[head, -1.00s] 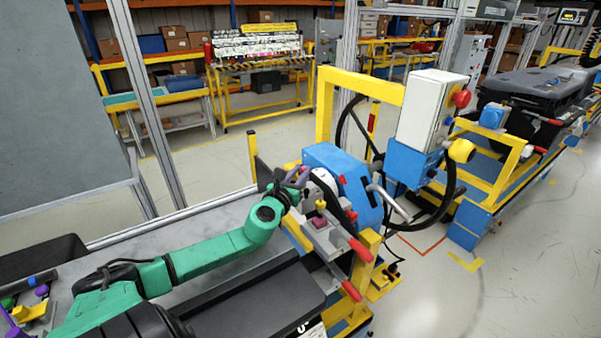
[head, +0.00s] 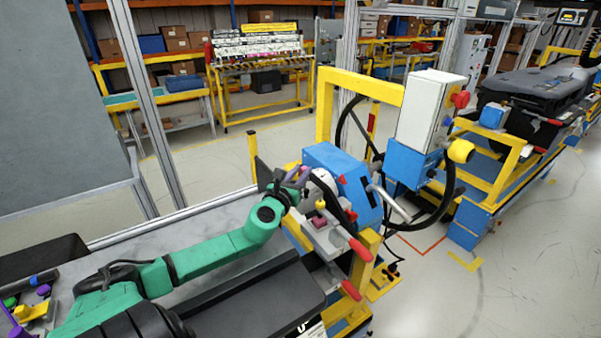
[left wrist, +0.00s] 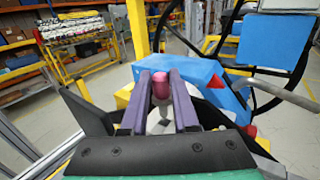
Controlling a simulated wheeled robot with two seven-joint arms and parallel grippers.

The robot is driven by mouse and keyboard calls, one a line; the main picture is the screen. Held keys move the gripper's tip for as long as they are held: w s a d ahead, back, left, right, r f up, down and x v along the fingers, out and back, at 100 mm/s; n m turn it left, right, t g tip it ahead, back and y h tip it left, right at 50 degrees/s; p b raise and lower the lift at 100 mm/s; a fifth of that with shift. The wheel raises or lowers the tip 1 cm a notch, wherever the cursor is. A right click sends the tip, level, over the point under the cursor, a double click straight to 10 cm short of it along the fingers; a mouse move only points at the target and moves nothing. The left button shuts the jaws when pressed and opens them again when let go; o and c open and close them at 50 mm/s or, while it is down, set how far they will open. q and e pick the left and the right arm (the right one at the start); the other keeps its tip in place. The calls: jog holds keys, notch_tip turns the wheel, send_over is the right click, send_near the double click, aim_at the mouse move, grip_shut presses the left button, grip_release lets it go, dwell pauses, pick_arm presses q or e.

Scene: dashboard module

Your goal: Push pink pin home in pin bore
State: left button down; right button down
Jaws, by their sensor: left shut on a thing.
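My left gripper (left wrist: 161,92) has two purple fingers, closed on the pink pin (left wrist: 160,84). In the left wrist view the pin's rounded pink end shows between the fingertips, with a pale part below it. In the head view the left gripper (head: 302,177) is beside the blue-and-white dashboard fixture, and the pin cannot be made out in it. The pin bore is not clearly visible, so I cannot tell how the pin sits relative to it. My right gripper is not in view.
A blue housing (head: 338,170) stands just beyond the gripper. A yellow frame (head: 360,83) and a white control box (head: 428,105) stand behind.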

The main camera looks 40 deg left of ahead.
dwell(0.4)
pick_arm(q)
jog(key=shift+f+b, duration=0.5)
jog(key=shift+f, duration=0.15)
